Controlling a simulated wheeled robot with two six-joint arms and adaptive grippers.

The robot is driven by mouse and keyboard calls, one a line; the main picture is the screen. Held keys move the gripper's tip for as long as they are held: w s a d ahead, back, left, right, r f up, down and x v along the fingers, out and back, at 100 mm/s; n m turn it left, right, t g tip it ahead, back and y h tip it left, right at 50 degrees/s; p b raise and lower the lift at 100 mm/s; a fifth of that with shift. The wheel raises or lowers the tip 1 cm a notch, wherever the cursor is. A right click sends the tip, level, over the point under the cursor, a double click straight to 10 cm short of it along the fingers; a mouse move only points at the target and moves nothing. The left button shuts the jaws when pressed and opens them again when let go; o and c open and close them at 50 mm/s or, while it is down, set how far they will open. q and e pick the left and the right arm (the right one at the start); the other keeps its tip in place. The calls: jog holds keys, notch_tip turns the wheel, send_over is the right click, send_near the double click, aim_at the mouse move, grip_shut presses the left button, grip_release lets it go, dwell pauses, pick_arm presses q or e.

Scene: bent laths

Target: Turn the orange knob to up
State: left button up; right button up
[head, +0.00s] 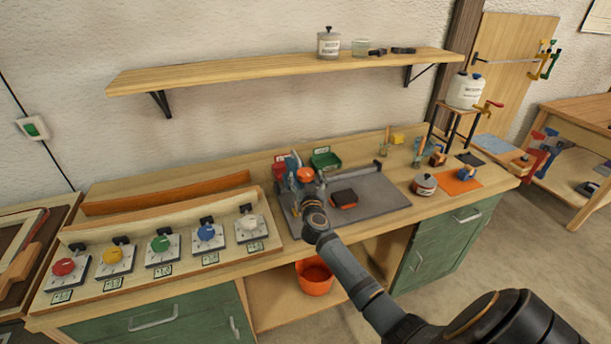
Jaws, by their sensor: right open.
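A row of knobs on white plates stands on the wooden panel (205,283) at the left of the bench: red, yellow-orange, green, blue and white. The yellow-orange knob (115,256) is second from the left and the closest to orange in this row; its exact pointing direction is too small to tell. My right gripper (305,190) is over the grey board, well to the right of the knobs and apart from them. It is open, its fingers partly hidden behind its own wrist, and I see nothing held. My left gripper is out of view.
A round orange-red object (306,174) is just behind my right gripper. A dark block (343,198) lies on the grey board (385,203). A green bin (325,160) stands behind. A shelf (250,71) spans above. The space over the knob panel is clear.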

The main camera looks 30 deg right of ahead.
jog(key=shift+x, duration=1.2)
jog(key=shift+c, duration=0.5)
